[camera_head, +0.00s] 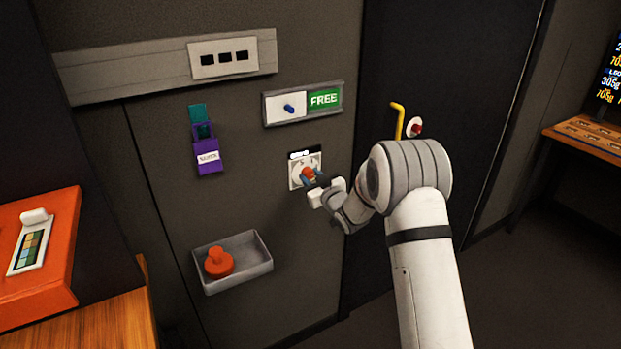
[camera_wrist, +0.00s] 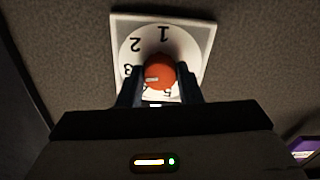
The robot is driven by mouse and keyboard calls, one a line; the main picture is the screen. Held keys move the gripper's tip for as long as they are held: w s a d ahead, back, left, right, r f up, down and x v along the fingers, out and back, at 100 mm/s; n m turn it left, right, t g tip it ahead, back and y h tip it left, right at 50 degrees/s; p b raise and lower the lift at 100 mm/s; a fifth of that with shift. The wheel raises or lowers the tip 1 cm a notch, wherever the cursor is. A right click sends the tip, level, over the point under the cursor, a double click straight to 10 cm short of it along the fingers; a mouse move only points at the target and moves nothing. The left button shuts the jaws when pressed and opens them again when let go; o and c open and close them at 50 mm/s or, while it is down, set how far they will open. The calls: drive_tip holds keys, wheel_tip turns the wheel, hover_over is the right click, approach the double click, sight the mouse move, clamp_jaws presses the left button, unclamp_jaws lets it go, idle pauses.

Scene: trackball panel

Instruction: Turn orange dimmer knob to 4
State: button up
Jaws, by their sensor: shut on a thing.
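The orange dimmer knob (camera_wrist: 160,72) sits at the middle of a white square dial plate (camera_wrist: 203,42) on the wall. In the wrist view the numbers 1, 2, 3 and part of a 5 show around it; the 4 is not visible. A pale mark on the knob lies at its lower left; I cannot tell exactly which number it points to. My gripper (camera_wrist: 159,85) is shut on the knob, one dark finger on each side.
Above the dial is a switch panel with a green FREE sign (camera_head: 324,99). A purple holder (camera_head: 208,158) hangs to the left, and a grey tray (camera_head: 262,262) with an orange object sits below left. A yellow handle (camera_head: 399,120) and red button (camera_head: 416,127) are to the right.

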drive_tip(key=shift+a, duration=0.1)
drive_tip(key=shift+c, duration=1)
drive_tip(key=shift+f+b, duration=0.15)
drive_tip(key=shift+b, duration=0.2)
drive_tip(key=shift+b, duration=0.4)
drive_tip(key=b, duration=0.1)
drive_tip(key=n+b, duration=0.1)
drive_tip(key=shift+f+b, duration=0.25)
drive_tip(key=shift+b, duration=0.1)
drive_tip(key=n+b, duration=0.2)
drive_tip(key=b, duration=0.3)
drive_tip(key=shift+f+n, duration=0.1)
drive_tip(key=shift+n, duration=0.3)
drive_tip(key=n+b, duration=0.4)
drive_tip(key=b, duration=0.3)
drive_tip(key=n+b, duration=0.2)
drive_tip(key=b, duration=0.1)
drive_tip(key=shift+r, duration=0.45)
